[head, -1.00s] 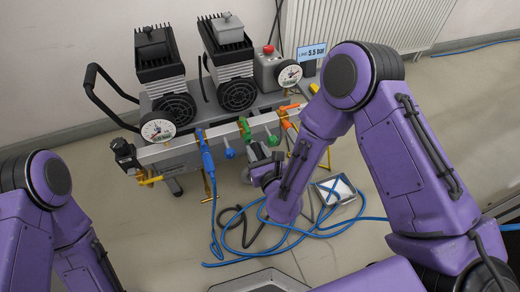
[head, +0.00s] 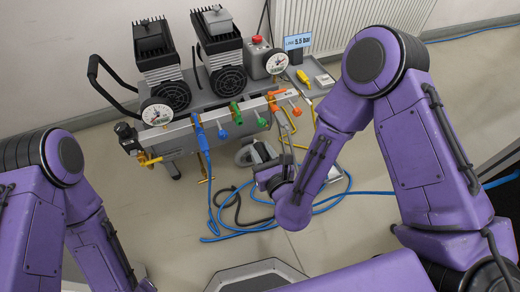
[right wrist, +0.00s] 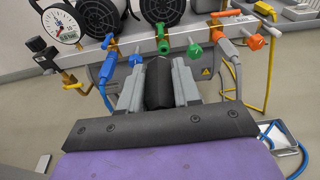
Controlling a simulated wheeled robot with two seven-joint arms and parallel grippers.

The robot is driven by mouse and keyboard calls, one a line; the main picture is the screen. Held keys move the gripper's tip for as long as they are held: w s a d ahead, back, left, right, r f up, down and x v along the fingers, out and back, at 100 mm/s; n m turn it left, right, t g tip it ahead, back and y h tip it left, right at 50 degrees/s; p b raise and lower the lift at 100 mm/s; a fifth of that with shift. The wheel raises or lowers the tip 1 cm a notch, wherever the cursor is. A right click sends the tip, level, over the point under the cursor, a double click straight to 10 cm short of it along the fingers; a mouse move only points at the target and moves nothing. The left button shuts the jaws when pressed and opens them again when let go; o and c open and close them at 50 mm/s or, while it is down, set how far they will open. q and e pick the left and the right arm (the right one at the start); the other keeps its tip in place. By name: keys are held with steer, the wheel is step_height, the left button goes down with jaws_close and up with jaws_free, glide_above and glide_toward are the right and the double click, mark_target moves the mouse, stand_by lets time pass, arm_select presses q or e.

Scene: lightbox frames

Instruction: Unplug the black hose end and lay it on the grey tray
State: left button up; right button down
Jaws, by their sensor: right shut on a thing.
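My right gripper (head: 258,151) is shut on the black hose end, below the green port (head: 237,113) of the manifold. In the right wrist view the black hose end (right wrist: 159,84) sits between the two grey fingers of the gripper (right wrist: 158,80). A gap shows between it and the green port (right wrist: 162,38) above. The black hose (head: 233,203) loops on the floor. The grey tray (right wrist: 272,126) shows at the right edge of the wrist view; my right arm hides most of it in the head view. My left arm is at the left, its gripper out of view.
A blue hose (head: 202,140) hangs from the blue port and coils on the floor. The orange port (head: 272,101) carries a grey hose end (right wrist: 227,47). Yellow pipes (right wrist: 270,65) stand at the right. The compressor unit (head: 228,80) is behind; floor at front left is clear.

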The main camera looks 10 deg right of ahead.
steer(key=shift+f+b+v, duration=0.2)
steer(key=shift+b+v, duration=0.3)
steer(key=shift+v, duration=0.9)
steer(key=shift+f+b+v, duration=0.25)
steer(key=shift+b+v, duration=0.25)
steer(key=shift+v, duration=0.9)
